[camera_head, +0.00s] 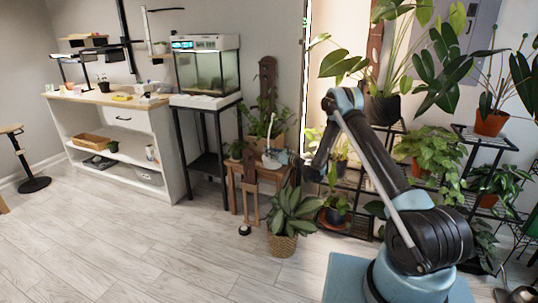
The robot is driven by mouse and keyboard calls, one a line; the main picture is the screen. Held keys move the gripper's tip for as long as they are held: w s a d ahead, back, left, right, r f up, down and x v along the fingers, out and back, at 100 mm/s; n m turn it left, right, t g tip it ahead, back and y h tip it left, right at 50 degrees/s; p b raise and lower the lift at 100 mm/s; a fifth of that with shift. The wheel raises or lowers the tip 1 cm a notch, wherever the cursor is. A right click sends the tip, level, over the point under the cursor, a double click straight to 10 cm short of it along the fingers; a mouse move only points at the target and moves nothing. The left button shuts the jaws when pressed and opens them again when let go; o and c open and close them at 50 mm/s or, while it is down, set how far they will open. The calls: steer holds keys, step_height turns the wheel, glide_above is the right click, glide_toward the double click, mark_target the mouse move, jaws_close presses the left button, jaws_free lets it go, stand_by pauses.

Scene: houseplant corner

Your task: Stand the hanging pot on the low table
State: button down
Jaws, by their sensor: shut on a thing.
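The low table (232,196) is a small brown wooden table in the middle of the view, in front of the wall. My arm bends over from the right, and its dark forearm comes down beside the table's right side. My gripper (274,158) is small in the view, at the right part of the table top. It is shut on a small pale thing with a thin upright wire, which looks like the hanging pot (269,146). I cannot tell whether the pot's bottom touches the table top.
A wooden planter with a leafy plant (262,124) stands at the table's back. A broad-leaved plant in a woven basket (283,243) stands on the floor in front. Dark plant shelves (467,138) are at right, an aquarium stand (208,165) at left. The floor at front left is clear.

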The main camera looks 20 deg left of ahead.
steer(key=c, duration=1.7)
jaws_free()
